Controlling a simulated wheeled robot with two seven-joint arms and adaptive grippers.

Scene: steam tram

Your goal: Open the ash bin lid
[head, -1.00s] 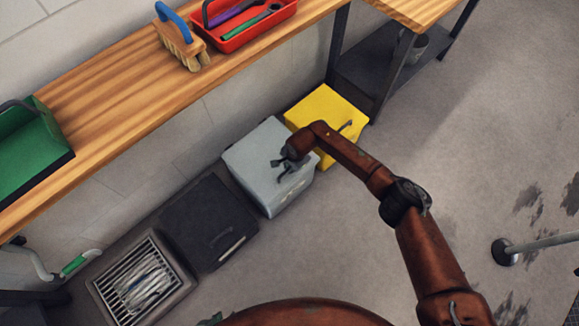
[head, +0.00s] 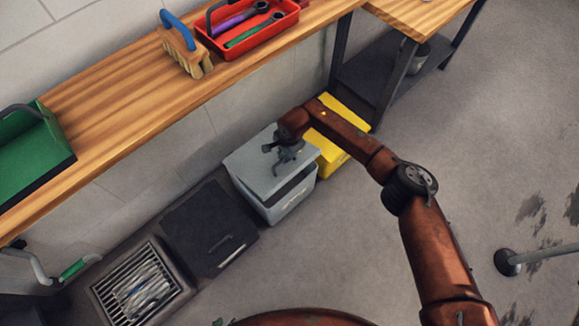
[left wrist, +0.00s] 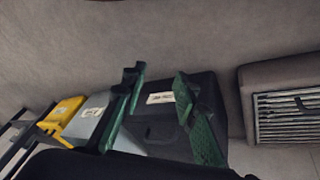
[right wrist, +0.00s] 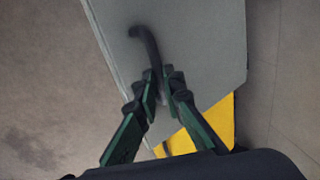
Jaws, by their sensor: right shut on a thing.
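The grey bin (head: 292,200) stands against the wall between a black bin and a yellow bin; its label is too small to read. Its flat grey lid (head: 245,162) is raised a little at the front, above the bin's rim. My right gripper (head: 284,153) is shut on the dark curved lid handle (right wrist: 146,45), and its fingers (right wrist: 160,82) close around the handle's near end in the right wrist view. My left gripper (left wrist: 158,88) is open and empty in the left wrist view, with the black bin (left wrist: 160,125) behind its fingers.
The yellow bin (head: 340,155) sits right of the grey one, partly behind my right arm. The black bin's lid (head: 205,215) is shut. A grated box (head: 140,285) stands further left. A wooden bench (head: 110,115) overhangs behind the bins. The floor (head: 330,250) in front is clear.

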